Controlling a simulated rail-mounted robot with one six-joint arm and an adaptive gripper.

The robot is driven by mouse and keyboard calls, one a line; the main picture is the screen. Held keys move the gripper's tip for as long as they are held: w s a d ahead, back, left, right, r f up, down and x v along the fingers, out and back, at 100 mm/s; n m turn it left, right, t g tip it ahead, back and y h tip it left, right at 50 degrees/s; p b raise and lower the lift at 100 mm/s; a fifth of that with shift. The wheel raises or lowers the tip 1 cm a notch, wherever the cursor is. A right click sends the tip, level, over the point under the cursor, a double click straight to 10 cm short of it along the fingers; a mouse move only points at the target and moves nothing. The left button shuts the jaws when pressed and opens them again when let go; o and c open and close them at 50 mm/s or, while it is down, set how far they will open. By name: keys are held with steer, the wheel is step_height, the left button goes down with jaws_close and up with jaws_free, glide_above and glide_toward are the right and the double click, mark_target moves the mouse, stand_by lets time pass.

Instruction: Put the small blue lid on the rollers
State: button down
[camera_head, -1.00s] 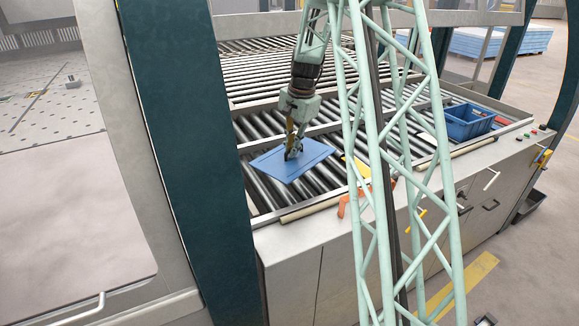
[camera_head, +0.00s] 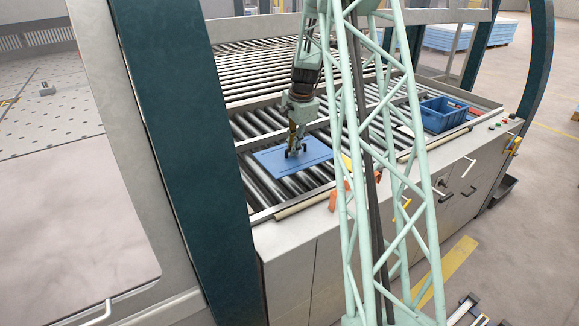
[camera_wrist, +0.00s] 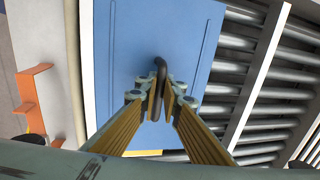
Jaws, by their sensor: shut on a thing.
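The small blue lid (camera_head: 275,162) is a flat blue panel over the near-left part of the rollers (camera_head: 262,190). My gripper (camera_head: 295,152) points down at its middle. In the wrist view, the lid (camera_wrist: 180,40) fills the centre, and my gripper (camera_wrist: 159,95) is shut on its dark curved handle (camera_wrist: 160,68). The rollers (camera_wrist: 260,75) show beyond the lid's right edge. I cannot tell whether the lid touches the rollers or hangs just above them.
A blue crate (camera_head: 442,115) stands at the right end of the rollers. Orange brackets (camera_head: 335,192) sit on the front ledge beside the lid, and one shows in the wrist view (camera_wrist: 30,90). A dark green post (camera_head: 185,150) rises to the left.

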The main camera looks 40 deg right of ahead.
mark_target(293, 160)
steer(key=shift+f, duration=2.95)
steer(key=shift+f, duration=0.15)
steer(key=shift+f, duration=1.75)
steer(key=shift+f, duration=0.15)
steer(key=c, duration=2.9)
jaws_free()
steer(key=shift+o, duration=0.4)
steer(key=shift+r, duration=0.2)
steer(key=shift+s+a+r, duration=0.1)
steer(key=shift+s+r, duration=0.3)
steer(key=shift+r, duration=1.55)
steer(key=shift+s+a+r, duration=0.1)
steer(key=shift+s+r, duration=0.3)
steer(key=shift+r, duration=1.5)
steer(key=shift+s+r, duration=0.4)
steer(key=shift+r, duration=1.55)
